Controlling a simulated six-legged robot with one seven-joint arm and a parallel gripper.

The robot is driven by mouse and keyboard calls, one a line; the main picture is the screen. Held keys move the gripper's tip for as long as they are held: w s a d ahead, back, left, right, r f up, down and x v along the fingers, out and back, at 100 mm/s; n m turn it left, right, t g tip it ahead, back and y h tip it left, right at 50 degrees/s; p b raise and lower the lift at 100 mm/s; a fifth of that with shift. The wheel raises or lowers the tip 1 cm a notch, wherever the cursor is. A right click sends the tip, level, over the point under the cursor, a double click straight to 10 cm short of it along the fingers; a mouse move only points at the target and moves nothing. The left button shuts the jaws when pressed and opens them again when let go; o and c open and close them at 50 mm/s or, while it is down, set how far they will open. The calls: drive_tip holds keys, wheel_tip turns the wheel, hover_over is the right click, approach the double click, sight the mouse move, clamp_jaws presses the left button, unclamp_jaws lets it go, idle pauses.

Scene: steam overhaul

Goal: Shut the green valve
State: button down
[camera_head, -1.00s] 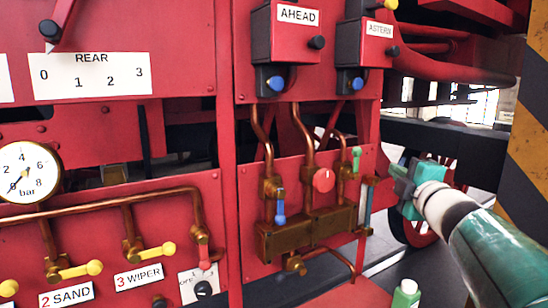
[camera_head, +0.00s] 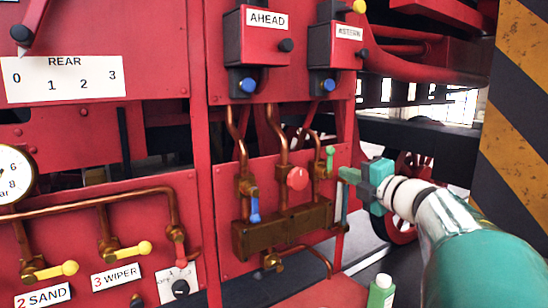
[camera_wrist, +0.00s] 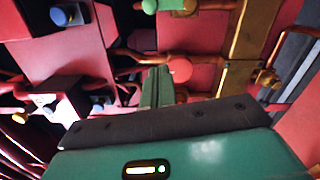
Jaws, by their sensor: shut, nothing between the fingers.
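The green valve (camera_head: 330,158) has a small green lever handle. It stands upright on a copper pipe at the right side of the red panel. It also shows at the top of the wrist view (camera_wrist: 170,5), partly cut off by the frame edge. My gripper (camera_head: 345,175) is shut and empty. Its fingertips are just right of and slightly below the green handle in the head view. I cannot tell whether they touch it. In the wrist view the closed fingers (camera_wrist: 157,88) point up toward the pipes, below the green handle.
A red round knob (camera_head: 297,178) and a blue lever (camera_head: 254,209) sit left of the green valve, above a brass manifold (camera_head: 280,232). AHEAD (camera_head: 248,48) and ASTERN (camera_head: 334,45) boxes hang above. A green bottle (camera_head: 381,292) stands below. A striped post (camera_head: 510,120) is at right.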

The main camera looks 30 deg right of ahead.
sight(331, 158)
drive_tip(key=shift+d, duration=0.1)
drive_tip(key=w+d, duration=0.1)
drive_tip(key=w, duration=0.2)
drive_tip(key=w+d, duration=0.1)
drive_tip(key=w, duration=0.3)
drive_tip(key=w+d+r, duration=0.1)
drive_tip(key=w+d, duration=0.1)
drive_tip(key=w, duration=0.2)
drive_tip(key=shift+s, duration=0.1)
